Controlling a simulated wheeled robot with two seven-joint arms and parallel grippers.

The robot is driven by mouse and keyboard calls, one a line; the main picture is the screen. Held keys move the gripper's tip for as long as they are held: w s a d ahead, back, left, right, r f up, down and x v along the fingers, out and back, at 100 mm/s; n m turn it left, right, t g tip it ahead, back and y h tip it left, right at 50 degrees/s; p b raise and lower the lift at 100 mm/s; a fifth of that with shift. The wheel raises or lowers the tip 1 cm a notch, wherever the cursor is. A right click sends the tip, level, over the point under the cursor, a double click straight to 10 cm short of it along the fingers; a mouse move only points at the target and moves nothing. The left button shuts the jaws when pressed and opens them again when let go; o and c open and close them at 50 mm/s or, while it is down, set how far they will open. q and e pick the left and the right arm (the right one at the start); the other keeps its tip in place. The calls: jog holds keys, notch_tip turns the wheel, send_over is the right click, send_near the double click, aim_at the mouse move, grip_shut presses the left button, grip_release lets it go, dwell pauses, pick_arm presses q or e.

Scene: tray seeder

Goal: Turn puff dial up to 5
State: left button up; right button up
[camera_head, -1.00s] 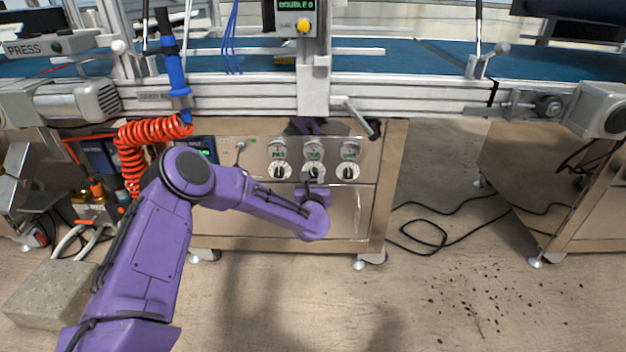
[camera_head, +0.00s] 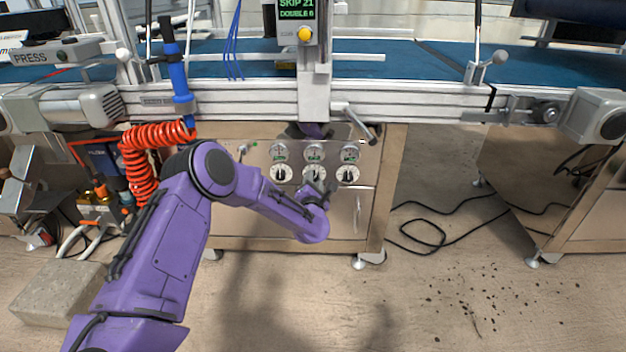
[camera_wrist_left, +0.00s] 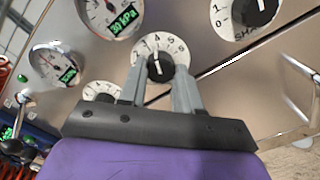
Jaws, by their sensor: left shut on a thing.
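The dial in the middle of a row of three, taken as the puff dial (camera_head: 314,168), is on the steel front panel under the conveyor. It also shows in the left wrist view as a white numbered disc (camera_wrist_left: 166,44) with a black knob (camera_wrist_left: 155,66). The knob's white mark points up, near the 4; 5 and 6 are to its right. The dial's name is hidden. My left gripper (camera_head: 319,188) is shut on the knob, one finger on each side, also in the left wrist view (camera_wrist_left: 157,76). My right gripper is out of view.
Similar dials sit close on the left (camera_head: 281,174) and right (camera_head: 348,174), with round gauges above. A lever handle (camera_head: 360,125) juts out above the right gauge. A red coiled hose (camera_head: 140,160) hangs left of the panel.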

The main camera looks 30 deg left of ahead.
pick_arm(q)
jog(key=shift+m+p, duration=1.3)
jog(key=shift+m, duration=2.3)
jog(key=shift+s+a, duration=0.1)
jog(key=o, duration=1)
jog(key=shift+o, duration=0.2)
